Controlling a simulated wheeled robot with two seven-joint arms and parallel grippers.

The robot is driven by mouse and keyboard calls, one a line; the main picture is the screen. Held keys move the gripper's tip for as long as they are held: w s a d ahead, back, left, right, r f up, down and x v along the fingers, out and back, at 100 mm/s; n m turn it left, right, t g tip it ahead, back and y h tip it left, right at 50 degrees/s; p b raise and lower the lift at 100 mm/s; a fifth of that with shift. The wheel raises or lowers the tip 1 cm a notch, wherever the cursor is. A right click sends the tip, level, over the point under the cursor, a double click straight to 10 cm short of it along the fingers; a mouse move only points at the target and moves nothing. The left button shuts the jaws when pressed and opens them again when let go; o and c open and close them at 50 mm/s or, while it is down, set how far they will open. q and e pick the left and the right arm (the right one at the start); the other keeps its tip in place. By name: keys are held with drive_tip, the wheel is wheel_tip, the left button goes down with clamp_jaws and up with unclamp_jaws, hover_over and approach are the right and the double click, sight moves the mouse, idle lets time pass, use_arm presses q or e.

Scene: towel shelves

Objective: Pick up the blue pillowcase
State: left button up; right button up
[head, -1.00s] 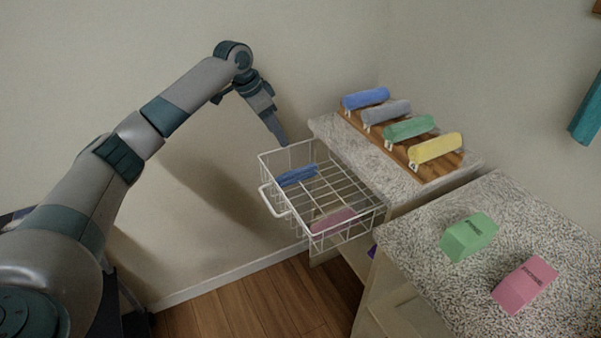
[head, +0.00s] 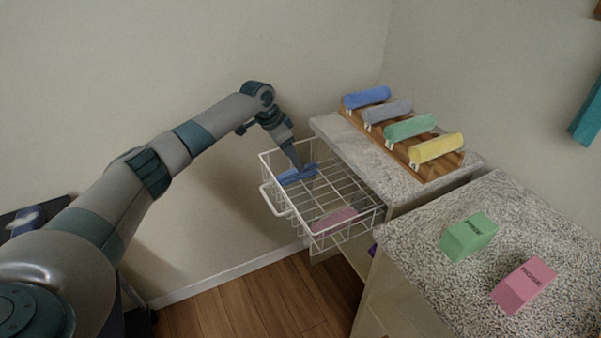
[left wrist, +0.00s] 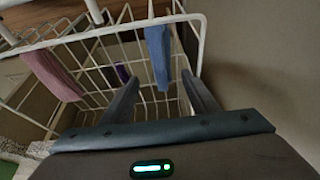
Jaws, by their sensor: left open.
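The blue pillowcase (head: 287,178) is a folded cloth in the far left part of the white wire basket (head: 267,203). My left gripper (head: 299,166) reaches down into the basket from above, with its tips at the pillowcase. In the left wrist view the blue pillowcase (left wrist: 158,55) hangs in line with the gap between the two spread fingers of the left gripper (left wrist: 160,78). The gripper is open and not closed on the cloth. Whether a finger touches it I cannot tell. My right gripper is in neither view.
A folded pink cloth (head: 335,219) lies at the basket's near side. Right of the basket, a wooden rack (head: 437,173) with blue, grey, green and yellow rolls stands on a speckled counter. Green (head: 468,237) and pink (head: 525,285) blocks sit on the nearer counter. A wall stands behind.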

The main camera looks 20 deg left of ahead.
use_arm(q)
drive_tip(key=shift+x, duration=2.95)
